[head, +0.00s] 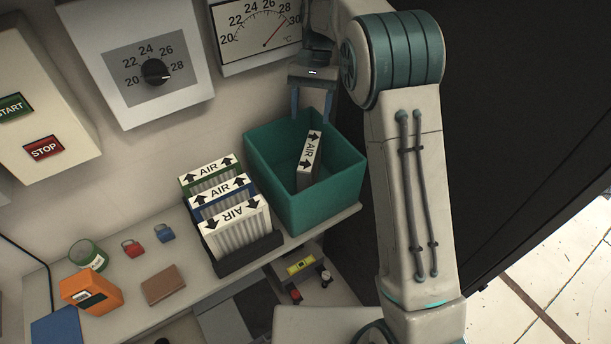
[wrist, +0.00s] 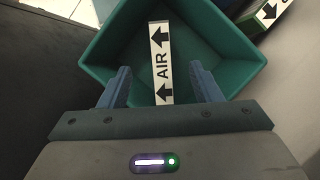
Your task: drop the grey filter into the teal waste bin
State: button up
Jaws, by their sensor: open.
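The teal waste bin (head: 336,190) stands at the right end of the shelf. The grey filter (head: 308,162) is inside it, leaning on edge, with its white AIR label and black arrows facing up. The wrist view shows the filter's label (wrist: 160,62) inside the bin (wrist: 112,48). My gripper (head: 311,112) is open above the back of the bin, its fingers apart and empty. In the wrist view my gripper (wrist: 162,85) frames the filter beyond its fingertips. I see no contact between the fingers and the filter.
A black rack (head: 250,254) left of the bin holds several filters labelled AIR. An orange box (head: 90,291), a brown wallet-like item (head: 163,286), a red padlock (head: 132,248) and a blue padlock (head: 164,233) lie on the shelf. Wall panels with dials stand behind.

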jog(key=v, duration=0.8)
jog(key=shift+d, duration=0.1)
jog(key=s+d+r+t, duration=0.3)
jog(key=s+d, duration=0.6)
jog(key=s, duration=0.4)
jog(key=s+d+f+n+t, duration=0.1)
jog(key=s+d+f+t, duration=0.1)
jog(key=s, duration=0.6)
jog(key=s+d+f+n+t, duration=0.1)
jog(key=s+d+f+t, duration=0.2)
jog(key=s, duration=0.6)
jog(key=shift+d+h, duration=0.4)
jog(key=shift+d, duration=0.1)
jog(key=shift+a+f, duration=0.15)
